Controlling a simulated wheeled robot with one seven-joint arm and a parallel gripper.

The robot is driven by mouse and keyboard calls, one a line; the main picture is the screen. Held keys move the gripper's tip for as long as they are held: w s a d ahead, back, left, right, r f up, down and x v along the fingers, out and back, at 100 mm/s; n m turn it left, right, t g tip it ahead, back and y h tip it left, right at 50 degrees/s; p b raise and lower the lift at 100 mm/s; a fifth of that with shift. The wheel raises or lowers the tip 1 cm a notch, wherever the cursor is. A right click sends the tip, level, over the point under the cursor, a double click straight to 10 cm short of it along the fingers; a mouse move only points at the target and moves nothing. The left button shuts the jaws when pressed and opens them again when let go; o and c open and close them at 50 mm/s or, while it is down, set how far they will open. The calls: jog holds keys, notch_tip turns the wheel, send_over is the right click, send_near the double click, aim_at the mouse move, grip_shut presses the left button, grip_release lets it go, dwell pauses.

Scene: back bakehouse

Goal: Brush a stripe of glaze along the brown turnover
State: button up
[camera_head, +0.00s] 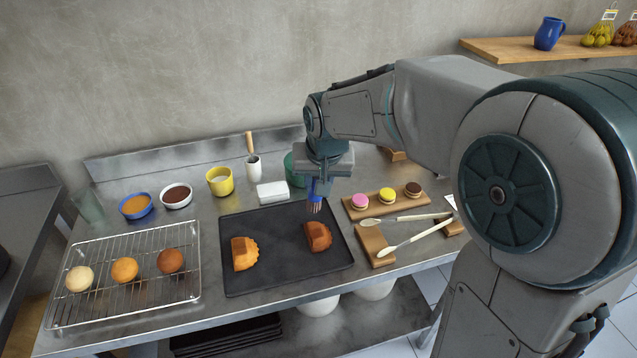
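The brown turnover (318,237) lies on the right part of a dark baking tray (272,273). It is darker than the orange-golden turnover (244,254) on the tray's left part. My gripper (317,180) points down over the tray's far right edge and is shut on a brush (316,190). The brush has a blue body and pale bristles that hang downward. The bristle tips appear just beyond the brown turnover, and a small gap shows between them. I see no clear glaze stripe on the brown turnover. The gripper's fingers are partly hidden.
A wire rack (125,300) with three buns stands left. Blue (136,207) and white (176,196) bowls, a yellow pot (219,181), a white block (272,192) and a green container (295,170) line the back. Macarons on a board (360,212) and pale-handled utensils (415,235) lie right.

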aim_at(317, 204)
jog(key=shift+r, duration=0.15)
jog(key=shift+r+p, duration=0.9)
jog(key=shift+r, duration=0.6)
jog(key=shift+f, duration=0.2)
notch_tip(317, 204, down, 7)
jog(key=b, duration=0.6)
jog(key=shift+f+b, duration=0.15)
jog(key=shift+b, duration=0.15)
jog(key=shift+f+b, duration=0.55)
jog(key=shift+f, duration=0.1)
jog(key=shift+s+d+b, duration=0.5)
jog(key=shift+s+d, duration=0.1)
jog(key=shift+s, duration=1.45)
jog(key=shift+w+a+f, duration=0.1)
jog(key=shift+w+a, duration=0.1)
jog(key=shift+w, duration=0.5)
jog(key=shift+w+a+r, duration=0.1)
jog(key=shift+w+a, duration=0.1)
jog(key=shift+w, duration=0.45)
jog(key=shift+w+a+f, duration=0.1)
jog(key=shift+w+a, duration=0.1)
jog(key=shift+w, duration=0.5)
